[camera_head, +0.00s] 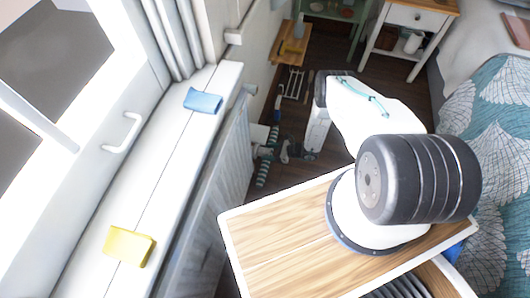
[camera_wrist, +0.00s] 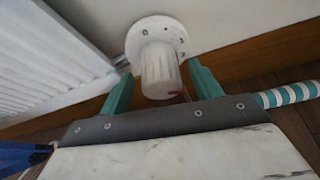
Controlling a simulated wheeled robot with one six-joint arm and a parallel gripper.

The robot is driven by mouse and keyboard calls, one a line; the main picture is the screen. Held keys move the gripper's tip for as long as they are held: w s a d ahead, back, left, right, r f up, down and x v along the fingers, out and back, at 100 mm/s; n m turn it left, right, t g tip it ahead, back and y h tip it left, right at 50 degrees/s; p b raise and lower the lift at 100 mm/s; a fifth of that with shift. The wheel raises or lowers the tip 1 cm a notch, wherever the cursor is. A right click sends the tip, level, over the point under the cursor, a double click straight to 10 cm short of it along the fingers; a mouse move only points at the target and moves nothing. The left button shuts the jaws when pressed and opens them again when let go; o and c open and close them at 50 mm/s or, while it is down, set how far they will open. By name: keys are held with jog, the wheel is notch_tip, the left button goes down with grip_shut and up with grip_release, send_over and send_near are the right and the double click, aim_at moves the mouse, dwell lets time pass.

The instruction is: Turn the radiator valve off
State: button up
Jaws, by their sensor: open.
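The radiator valve (camera_wrist: 160,72) is a white ribbed knob on a round white plate with dark dots, in the upper middle of the wrist view. My gripper (camera_wrist: 163,84) is open, with one teal finger on each side of the knob. Whether either finger touches it I cannot tell. The white radiator (camera_wrist: 50,62) is left of the valve. In the head view the radiator (camera_head: 216,165) runs under the window sill, and my arm reaches down to the floor near its far end. The valve cannot be made out clearly there.
A teal-and-white striped roll (camera_wrist: 290,94) lies at the right by the wooden skirting. A blue object (camera_wrist: 22,158) shows at lower left. The sill (camera_head: 150,185) holds a blue cloth (camera_head: 203,101) and a yellow sponge-like block (camera_head: 129,246). A bed (camera_head: 497,150) stands at the right.

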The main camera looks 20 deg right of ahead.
jog(key=shift+x, duration=1)
jog(key=c, duration=1)
jog(key=n+t+h, duration=0.1)
jog(key=n+t, duration=0.1)
jog(key=n, duration=0.1)
jog(key=shift+s+a, duration=0.1)
jog(key=shift+n+t+h, duration=0.6)
jog(key=shift+n+t, duration=0.3)
jog(key=shift+n, duration=0.5)
jog(key=o, duration=1)
